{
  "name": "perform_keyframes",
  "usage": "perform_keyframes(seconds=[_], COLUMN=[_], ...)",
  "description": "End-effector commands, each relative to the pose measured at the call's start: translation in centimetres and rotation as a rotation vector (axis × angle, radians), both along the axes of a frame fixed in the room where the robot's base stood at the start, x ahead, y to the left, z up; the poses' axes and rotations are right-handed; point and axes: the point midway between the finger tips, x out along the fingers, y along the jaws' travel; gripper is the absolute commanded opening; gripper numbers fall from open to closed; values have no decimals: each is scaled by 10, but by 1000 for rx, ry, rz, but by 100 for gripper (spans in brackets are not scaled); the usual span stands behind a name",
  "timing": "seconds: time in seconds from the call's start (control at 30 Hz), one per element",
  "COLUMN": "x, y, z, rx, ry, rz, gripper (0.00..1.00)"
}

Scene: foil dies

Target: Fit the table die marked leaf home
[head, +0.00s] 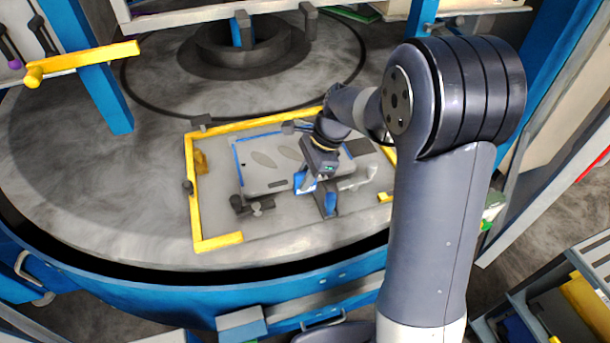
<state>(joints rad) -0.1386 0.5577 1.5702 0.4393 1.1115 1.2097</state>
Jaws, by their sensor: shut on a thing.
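The table die (262,176) is a grey block with leaf-shaped darker marks on its top and a blue strip along its left side. It lies inside the yellow frame (193,215) on the round grey table (95,190). My gripper (308,184) is at the die's front right part, shut, with blue parts showing around its tips. It appears to hold the die there, but the exact grip is too small to see. My wrist and arm hide the die's right part. Whether the die touches the surface below is unclear.
Dark clamp-like parts (252,205) stand at the die's front left, and a grey fitting (357,178) at its right. A yellow bar (85,62) juts out at upper left. The table's left side is clear.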

Motion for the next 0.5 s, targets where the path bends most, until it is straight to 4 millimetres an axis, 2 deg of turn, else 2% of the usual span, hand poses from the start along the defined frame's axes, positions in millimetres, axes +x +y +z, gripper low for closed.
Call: perform_keyframes(seconds=[0.5], x=[1], y=[0], z=[-11], rx=[2], ry=[-5], rz=[0], gripper=[0])
